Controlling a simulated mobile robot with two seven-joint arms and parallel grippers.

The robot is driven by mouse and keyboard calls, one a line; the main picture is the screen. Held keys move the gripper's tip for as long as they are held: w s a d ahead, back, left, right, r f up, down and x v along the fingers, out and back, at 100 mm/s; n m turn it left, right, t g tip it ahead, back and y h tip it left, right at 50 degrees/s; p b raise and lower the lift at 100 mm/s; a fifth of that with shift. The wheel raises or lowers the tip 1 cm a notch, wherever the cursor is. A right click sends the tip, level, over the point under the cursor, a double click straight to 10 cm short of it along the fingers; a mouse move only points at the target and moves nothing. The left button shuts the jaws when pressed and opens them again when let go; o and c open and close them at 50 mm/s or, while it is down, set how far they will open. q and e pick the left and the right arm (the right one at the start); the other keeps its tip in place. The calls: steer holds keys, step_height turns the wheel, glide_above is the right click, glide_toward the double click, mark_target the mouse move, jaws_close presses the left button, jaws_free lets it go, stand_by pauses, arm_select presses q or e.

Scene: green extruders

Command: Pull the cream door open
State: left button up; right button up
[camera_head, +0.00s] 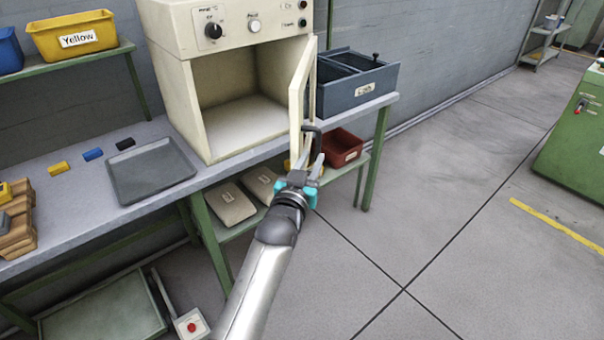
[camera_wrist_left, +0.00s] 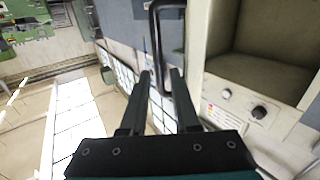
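The cream door (camera_head: 302,95) stands open at the right side of the cream oven-like cabinet (camera_head: 187,110), swung out toward me and seen nearly edge-on. Its dark handle (camera_head: 313,128) is on the door's outer face, low near the free edge. In the left wrist view the handle (camera_wrist_left: 181,25) is a black bar loop, its lower part close to the fingertips. My left gripper (camera_head: 311,163) is just below the handle, and its fingers (camera_wrist_left: 162,72) are apart. Whether they touch the handle is unclear. My right gripper is not in view.
A blue-grey bin (camera_head: 352,100) stands right of the door on the bench. A grey tray (camera_head: 150,172) and small coloured blocks lie left of the cabinet. A red bin (camera_head: 341,148) is on the lower shelf. The floor (camera_head: 440,200) to the right is clear.

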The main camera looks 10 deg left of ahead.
arm_select(q)
steer(key=s+a+p, duration=0.1)
steer(key=s, duration=0.5)
steer(key=shift+s, duration=0.3)
